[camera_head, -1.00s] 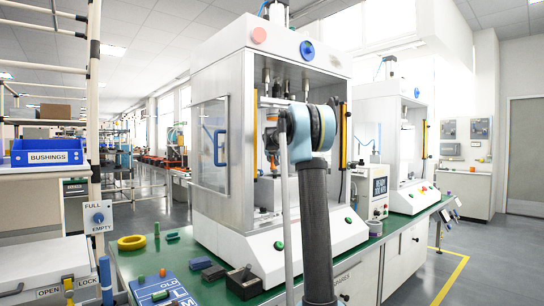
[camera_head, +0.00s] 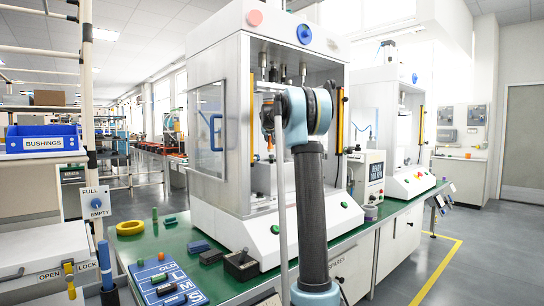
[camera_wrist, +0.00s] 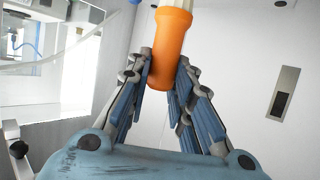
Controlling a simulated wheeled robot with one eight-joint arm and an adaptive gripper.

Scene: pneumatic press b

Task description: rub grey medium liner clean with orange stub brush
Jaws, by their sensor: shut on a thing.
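The orange stub brush (camera_wrist: 170,45) fills the upper middle of the wrist view, with a pale end above its orange body. My gripper (camera_wrist: 160,75) is shut on it, with blue-padded fingers on both sides. I cannot pick out the grey medium liner for certain in either view.
A blue board (camera_head: 172,284) marked OLD, L, M, S holds small pieces on the green bench. The press has a clear side door (camera_head: 207,118). A second press (camera_head: 395,130) stands right.

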